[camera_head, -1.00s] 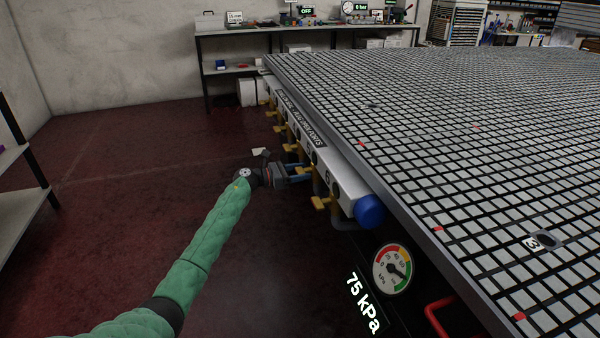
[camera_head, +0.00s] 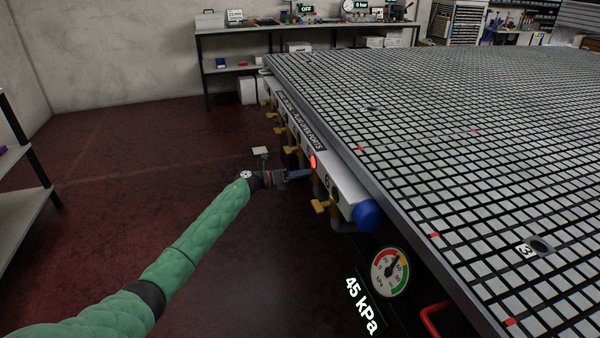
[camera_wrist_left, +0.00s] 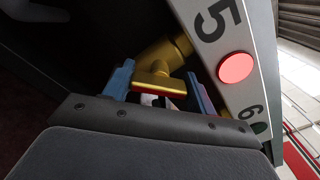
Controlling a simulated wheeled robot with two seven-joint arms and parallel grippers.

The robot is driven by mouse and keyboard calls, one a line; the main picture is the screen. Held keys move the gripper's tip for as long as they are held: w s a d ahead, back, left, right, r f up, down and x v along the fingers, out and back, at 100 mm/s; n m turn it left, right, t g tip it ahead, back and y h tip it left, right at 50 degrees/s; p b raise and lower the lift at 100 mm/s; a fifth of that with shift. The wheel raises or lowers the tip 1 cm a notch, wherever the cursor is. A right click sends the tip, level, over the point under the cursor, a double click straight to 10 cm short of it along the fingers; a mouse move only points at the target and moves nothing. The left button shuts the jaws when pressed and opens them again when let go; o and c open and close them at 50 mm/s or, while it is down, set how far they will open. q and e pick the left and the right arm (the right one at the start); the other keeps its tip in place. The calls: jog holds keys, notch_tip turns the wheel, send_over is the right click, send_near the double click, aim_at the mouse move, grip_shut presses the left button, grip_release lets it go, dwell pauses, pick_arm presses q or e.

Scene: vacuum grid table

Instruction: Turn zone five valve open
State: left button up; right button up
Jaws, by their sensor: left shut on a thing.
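The zone five valve has a yellow handle (camera_wrist_left: 152,82) under the panel marked 5, best seen in the left wrist view. My left gripper (camera_wrist_left: 158,92) has its blue fingers on either side of this handle and is shut on it. In the head view my left gripper (camera_head: 305,173) reaches the row of valves from the left and hides most of the handle. The zone five lamp (camera_wrist_left: 236,67) glows red, and the lamp (camera_head: 313,162) shows in the head view too. My right gripper is not in view.
The silver manifold rail (camera_head: 341,183) runs along the grid table (camera_head: 440,130), with several yellow valves beneath it. A neighbouring valve handle (camera_head: 321,206) is close on the near side. The gauge (camera_head: 389,271) reads 45 kPa. Open floor lies left.

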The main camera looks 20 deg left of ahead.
pick_arm(q)
jog(key=n+p, duration=0.3)
jog(key=n, duration=0.2)
jog(key=shift+a+r+n, duration=0.1)
jog(key=shift+r+n, duration=0.05)
jog(key=shift+n, duration=0.15)
jog(key=shift+f+n+p, duration=0.2)
jog(key=shift+n+p, duration=1.1)
jog(key=shift+n, duration=0.9)
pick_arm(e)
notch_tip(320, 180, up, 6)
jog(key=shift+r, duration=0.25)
pick_arm(q)
jog(key=shift+w, duration=0.1)
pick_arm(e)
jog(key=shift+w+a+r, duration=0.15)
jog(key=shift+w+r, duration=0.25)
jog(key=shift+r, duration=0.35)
pick_arm(q)
jog(key=o, duration=1)
jog(key=shift+f, duration=0.1)
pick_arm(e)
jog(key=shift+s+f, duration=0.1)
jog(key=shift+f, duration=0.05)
pick_arm(q)
jog(key=shift+a, duration=0.1)
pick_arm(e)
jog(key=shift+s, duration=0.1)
